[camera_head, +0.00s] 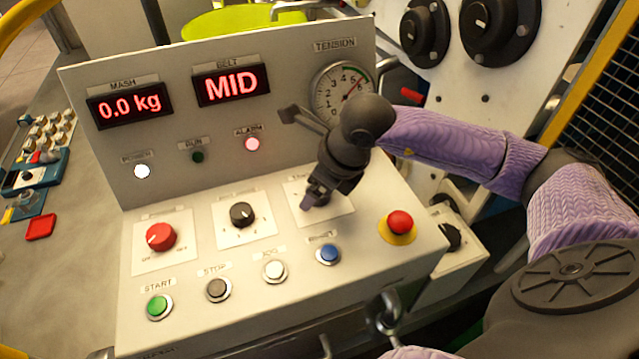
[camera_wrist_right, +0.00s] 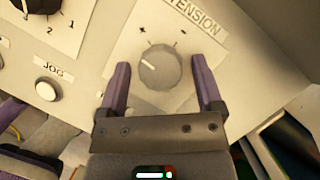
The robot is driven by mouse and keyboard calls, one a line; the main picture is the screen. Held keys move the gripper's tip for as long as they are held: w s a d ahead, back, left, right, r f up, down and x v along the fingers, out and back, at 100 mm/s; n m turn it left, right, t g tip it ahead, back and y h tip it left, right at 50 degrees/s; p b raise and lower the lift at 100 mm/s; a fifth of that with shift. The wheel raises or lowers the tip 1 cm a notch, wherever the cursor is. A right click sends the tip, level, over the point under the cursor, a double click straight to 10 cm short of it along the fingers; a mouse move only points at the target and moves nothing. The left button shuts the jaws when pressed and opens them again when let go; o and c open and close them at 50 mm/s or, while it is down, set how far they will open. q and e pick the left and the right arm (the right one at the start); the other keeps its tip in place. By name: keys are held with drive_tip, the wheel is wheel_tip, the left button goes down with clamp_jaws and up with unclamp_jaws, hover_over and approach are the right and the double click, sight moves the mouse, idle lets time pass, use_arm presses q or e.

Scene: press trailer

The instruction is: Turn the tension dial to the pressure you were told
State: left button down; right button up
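The tension dial (camera_wrist_right: 160,68), a round grey knob with a pale pointer mark toward its left edge, sits on a white plate in the right wrist view. My right gripper (camera_wrist_right: 160,63) is open, with one purple finger on each side of the knob and visible gaps. I cannot tell how deep the fingers reach. In the head view my right gripper (camera_head: 315,197) is over the tension plate and hides the knob. The round tension gauge (camera_head: 330,88) above has a red needle pointing up and right, near 5 to 6. My left gripper is not in view.
The belt display (camera_head: 231,84) reads MID and the mash display (camera_head: 130,104) reads 0.0 kg. The alarm lamp (camera_head: 252,144) glows pinkish red. A black selector knob (camera_head: 242,214), a blue button (camera_head: 328,254) and a red emergency stop (camera_head: 400,222) are close by.

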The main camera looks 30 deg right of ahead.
drive_tip(key=c, duration=1)
drive_tip(key=shift+f+n+b, duration=0.15)
drive_tip(key=shift+n+b, duration=0.25)
drive_tip(key=shift+b, duration=0.15)
drive_tip(key=shift+c, duration=0.2)
drive_tip(key=shift+n+y+b, duration=0.3)
drive_tip(key=shift+n, duration=0.1)
drive_tip(key=shift+r, duration=0.2)
drive_tip(key=o, duration=1.3)
drive_tip(key=shift+d+r, duration=0.1)
drive_tip(key=shift+r, duration=0.05)
drive_tip(key=p+v, duration=0.1)
drive_tip(key=v, duration=0.8)
drive_tip(key=shift+d+r, duration=0.1)
drive_tip(key=shift+r, duration=0.25)
